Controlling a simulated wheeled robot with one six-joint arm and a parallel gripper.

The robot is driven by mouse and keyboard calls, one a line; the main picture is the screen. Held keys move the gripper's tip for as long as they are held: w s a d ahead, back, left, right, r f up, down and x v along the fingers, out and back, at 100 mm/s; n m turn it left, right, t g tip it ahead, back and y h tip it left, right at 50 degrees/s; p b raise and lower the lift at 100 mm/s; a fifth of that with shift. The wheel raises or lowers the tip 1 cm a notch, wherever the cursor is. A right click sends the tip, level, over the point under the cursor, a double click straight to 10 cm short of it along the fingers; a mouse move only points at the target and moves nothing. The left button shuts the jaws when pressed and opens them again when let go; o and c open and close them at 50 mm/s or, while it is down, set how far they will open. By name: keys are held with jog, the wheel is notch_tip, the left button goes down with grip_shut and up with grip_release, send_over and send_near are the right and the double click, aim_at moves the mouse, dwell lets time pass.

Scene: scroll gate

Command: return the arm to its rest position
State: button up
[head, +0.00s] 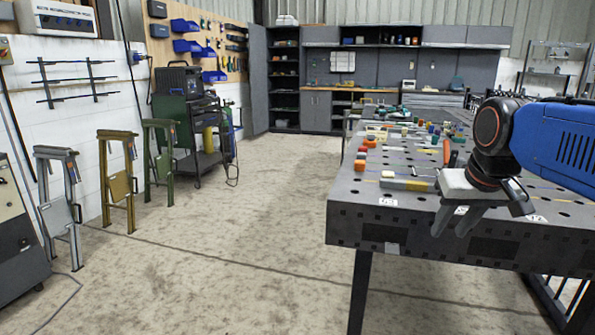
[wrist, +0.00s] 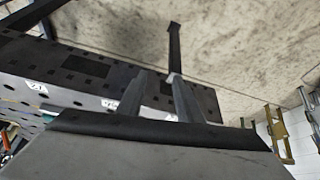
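My gripper (head: 450,230) hangs at the end of my blue and black arm, at the right of the head view. It is in front of the near edge of the dark perforated worktable (head: 348,222), with its fingers pointing down. In the wrist view the two fingers of my gripper (wrist: 160,78) stand apart with nothing between them. The table's side and a table leg show beyond them.
Small coloured parts and a grey block (head: 407,183) lie on the table. Three stands, grey (head: 73,205), tan (head: 120,188) and green (head: 160,165), line the left wall. A welding cart (head: 200,130) stands behind them. The concrete floor (head: 240,240) between is clear.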

jog(key=s+a+f, duration=0.3)
jog(key=s+f, duration=1.2)
jog(key=f, duration=0.1)
jog(key=shift+f+n, duration=0.15)
jog(key=shift+n, duration=0.25)
